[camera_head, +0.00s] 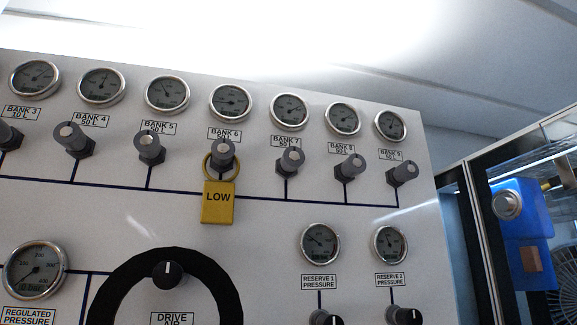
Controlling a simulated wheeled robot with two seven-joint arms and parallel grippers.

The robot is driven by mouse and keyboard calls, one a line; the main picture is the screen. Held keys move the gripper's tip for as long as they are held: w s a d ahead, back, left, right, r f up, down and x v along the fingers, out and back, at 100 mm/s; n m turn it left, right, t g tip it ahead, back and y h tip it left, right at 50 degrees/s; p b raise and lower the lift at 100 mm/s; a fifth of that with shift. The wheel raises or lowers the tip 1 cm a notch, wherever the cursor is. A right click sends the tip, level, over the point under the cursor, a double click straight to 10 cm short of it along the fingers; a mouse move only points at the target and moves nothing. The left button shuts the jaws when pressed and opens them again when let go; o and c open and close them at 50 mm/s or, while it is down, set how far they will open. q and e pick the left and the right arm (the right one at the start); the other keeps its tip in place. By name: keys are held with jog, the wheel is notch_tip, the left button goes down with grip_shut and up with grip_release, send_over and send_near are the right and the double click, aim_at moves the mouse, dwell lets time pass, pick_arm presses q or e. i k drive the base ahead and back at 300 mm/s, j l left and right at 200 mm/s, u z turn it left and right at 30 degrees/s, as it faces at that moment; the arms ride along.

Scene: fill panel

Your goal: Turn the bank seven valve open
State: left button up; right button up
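The bank seven valve (290,161) is a dark grey knob with a lighter round face, on the panel right of centre. Its label, "BANK 7 50 L" (286,141), is just above it, and its round gauge (290,110) is above the label. A dark blue line runs down from the valve to a horizontal line. The valve's exact turn position is too small to tell. Neither of my grippers is in the head view, and nothing touches the valve.
The bank six valve (222,153) to the left carries a yellow "LOW" tag (217,202) on a ring. The bank eight valve (349,167) is close on the right. A blue device (522,225) stands in a dark frame beyond the panel's right edge.

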aim_at(293, 157)
jog(key=l+u, duration=0.65)
jog(key=l, duration=0.2)
jog(key=l+u, duration=0.35)
jog(key=k+l, duration=0.05)
jog(key=l, duration=0.05)
